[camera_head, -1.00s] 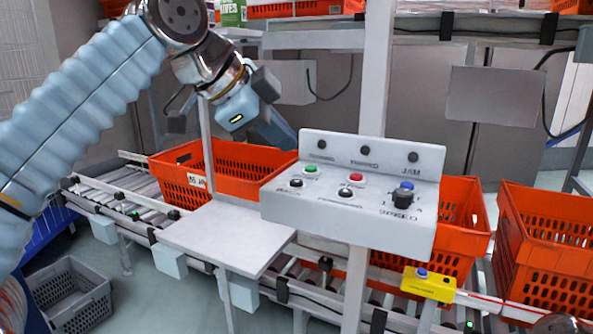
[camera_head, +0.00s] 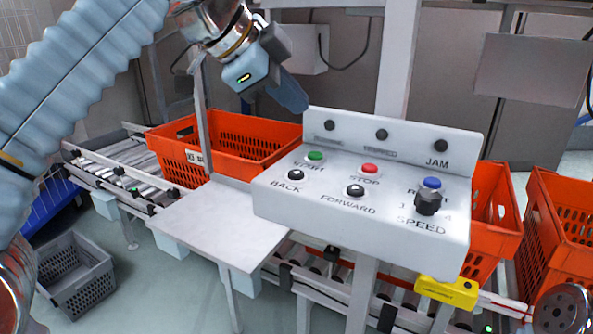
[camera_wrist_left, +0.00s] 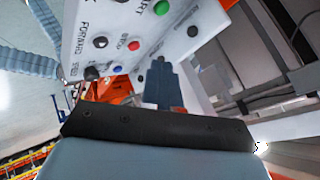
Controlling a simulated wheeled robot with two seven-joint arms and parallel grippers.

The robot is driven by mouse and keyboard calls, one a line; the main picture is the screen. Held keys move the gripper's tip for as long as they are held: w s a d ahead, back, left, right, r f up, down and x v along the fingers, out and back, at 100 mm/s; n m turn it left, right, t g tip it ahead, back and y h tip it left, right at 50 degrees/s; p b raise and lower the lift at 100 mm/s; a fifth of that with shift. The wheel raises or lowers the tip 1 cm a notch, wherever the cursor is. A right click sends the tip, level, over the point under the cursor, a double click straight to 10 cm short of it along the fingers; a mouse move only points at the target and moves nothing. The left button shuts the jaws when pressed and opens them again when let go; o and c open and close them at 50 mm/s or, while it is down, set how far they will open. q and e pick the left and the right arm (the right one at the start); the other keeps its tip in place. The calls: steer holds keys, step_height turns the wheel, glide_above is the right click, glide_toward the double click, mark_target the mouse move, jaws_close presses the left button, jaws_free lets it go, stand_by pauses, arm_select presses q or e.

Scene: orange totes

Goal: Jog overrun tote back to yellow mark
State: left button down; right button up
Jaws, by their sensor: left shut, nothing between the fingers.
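A white control panel (camera_head: 350,190) has a green START button (camera_head: 316,156), a red STOP button (camera_head: 369,168), black BACK (camera_head: 296,175) and FORWARD (camera_head: 355,191) buttons, a blue button (camera_head: 432,183) and a SPEED knob (camera_head: 427,202). My left gripper (camera_head: 292,94) is shut and empty, above and behind the panel's back left corner. In the left wrist view its fingers (camera_wrist_left: 163,85) show beside the panel (camera_wrist_left: 195,30). An orange tote (camera_head: 225,140) sits on the conveyor at left; another (camera_head: 495,220) is partly hidden behind the panel. My right gripper is out of view.
A third orange tote (camera_head: 560,225) stands at right. A yellow box (camera_head: 446,292) is at the conveyor's front side. A white shelf plate (camera_head: 215,225) is left of the panel. A grey crate (camera_head: 75,275) stands on the floor. A grey post rises behind the panel.

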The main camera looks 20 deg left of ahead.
mark_target(292, 175)
arm_select(q)
step_height(292, 175, down, 4)
steer(key=shift+s+r, duration=0.1)
step_height(292, 175, down, 3)
steer(key=b, duration=0.2)
steer(key=shift+f+b, duration=0.2)
steer(key=shift+b, duration=0.1)
steer(key=shift+f+b, duration=0.35)
steer(key=shift+f, duration=0.1)
stand_by(1.3)
steer(key=shift+f+b, duration=0.3)
steer(key=shift+f, duration=0.1)
